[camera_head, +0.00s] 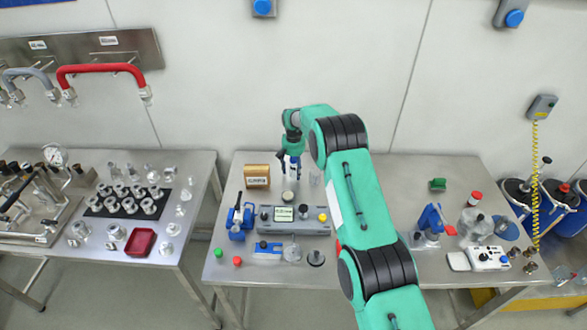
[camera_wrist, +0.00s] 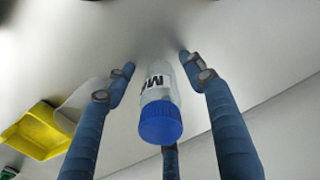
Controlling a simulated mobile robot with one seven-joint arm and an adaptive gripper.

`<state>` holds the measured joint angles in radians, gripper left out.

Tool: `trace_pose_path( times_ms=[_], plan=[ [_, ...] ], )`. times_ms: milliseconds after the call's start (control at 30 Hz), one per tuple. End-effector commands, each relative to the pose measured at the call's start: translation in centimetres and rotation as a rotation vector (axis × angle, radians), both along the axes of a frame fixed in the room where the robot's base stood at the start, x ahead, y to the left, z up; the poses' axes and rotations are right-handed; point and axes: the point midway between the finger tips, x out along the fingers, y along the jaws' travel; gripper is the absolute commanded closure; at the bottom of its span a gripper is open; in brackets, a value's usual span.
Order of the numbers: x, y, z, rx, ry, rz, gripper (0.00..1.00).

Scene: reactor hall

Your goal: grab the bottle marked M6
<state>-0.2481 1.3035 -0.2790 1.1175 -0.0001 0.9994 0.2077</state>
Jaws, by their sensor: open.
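A clear bottle with a blue cap (camera_wrist: 160,122) shows in the wrist view. Its white label reads M followed by a character I cannot make out fully. The bottle is between the spread blue fingers of my gripper (camera_wrist: 157,64), with visible gaps to the left and right fingers. A third finger shows below the cap. My gripper is open. In the head view my gripper (camera_head: 290,163) points down over the back of the middle bench (camera_head: 240,170). I cannot pick out the bottle clearly there.
A brown box (camera_head: 257,176) stands left of my gripper, and a clear glass (camera_head: 314,178) stands to its right. A grey device with a display (camera_head: 285,214) lies in front. The wrist view shows a yellow tray (camera_wrist: 37,132) at left. The wall is close behind.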

Motion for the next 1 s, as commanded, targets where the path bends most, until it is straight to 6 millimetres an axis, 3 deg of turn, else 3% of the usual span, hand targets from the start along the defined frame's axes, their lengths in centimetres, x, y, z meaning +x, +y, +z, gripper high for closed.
trace_pose_path(
  times_ms=[133,300,333,1000],
  plan=[
    [0.0,0.0,0.0,0.0,0.0,0.0,0.5],
    [0.0,0.0,0.0,0.0,0.0,0.0,0.84],
    [0.0,0.0,0.0,0.0,0.0,0.0,0.86],
    [0.0,0.0,1.0,0.0,0.0,0.0,0.86]
  ],
)
